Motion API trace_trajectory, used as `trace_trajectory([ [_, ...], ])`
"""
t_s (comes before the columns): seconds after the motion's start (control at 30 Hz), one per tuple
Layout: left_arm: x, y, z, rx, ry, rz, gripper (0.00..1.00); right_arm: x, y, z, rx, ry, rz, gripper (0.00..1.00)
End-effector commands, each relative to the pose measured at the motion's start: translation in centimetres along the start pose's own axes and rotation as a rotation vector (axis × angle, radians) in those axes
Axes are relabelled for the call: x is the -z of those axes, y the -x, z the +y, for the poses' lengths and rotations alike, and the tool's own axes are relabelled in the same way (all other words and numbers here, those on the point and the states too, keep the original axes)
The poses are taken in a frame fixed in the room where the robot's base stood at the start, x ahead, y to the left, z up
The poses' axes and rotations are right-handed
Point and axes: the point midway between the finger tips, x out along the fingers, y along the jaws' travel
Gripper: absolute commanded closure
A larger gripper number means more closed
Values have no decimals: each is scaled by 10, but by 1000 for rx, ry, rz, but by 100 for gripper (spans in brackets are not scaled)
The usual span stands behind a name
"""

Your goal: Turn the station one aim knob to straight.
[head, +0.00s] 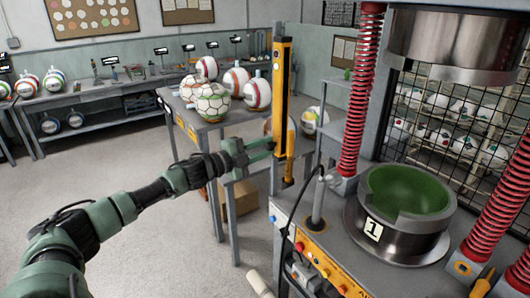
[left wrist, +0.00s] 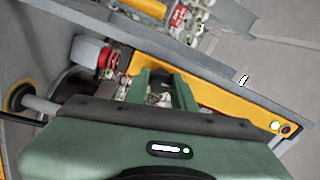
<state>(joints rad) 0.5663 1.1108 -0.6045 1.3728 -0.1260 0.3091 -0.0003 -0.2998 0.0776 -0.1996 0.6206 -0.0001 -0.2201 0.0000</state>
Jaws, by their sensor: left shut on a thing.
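Station one is the grey press bench with the "1" plate (head: 373,229) on its dark mould ring, in the right half of the head view. Its sloping front panel (head: 318,262) carries several coloured controls; I cannot tell which is the aim knob. My left gripper (head: 272,149) is well above and left of that panel. Its green fingers are shut on the upright yellow post (head: 282,95) at the bench's left corner. In the left wrist view the fingers (left wrist: 163,88) cross the yellow post (left wrist: 222,103). My right gripper is not in view.
Red springs (head: 358,90) and the upper press cylinder (head: 455,40) stand over the green-lined mould (head: 405,190). A black cable hangs by the panel. A side table (head: 215,125) with several balls stands behind my left arm. The floor at left is clear.

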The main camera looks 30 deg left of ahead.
Motion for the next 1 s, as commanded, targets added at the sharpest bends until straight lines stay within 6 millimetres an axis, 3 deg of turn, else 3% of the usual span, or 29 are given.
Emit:
trace_trajectory([
  [0.73,0,0,2,-2,-102,3,100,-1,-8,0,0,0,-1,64],
  [0.77,0,0,2,-2,-102,3,72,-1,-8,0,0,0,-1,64],
  [0.83,0,0,2,-2,-102,3,53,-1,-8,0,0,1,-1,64],
  [1.0,0,0,1,0,-102,3,53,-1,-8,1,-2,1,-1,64],
])
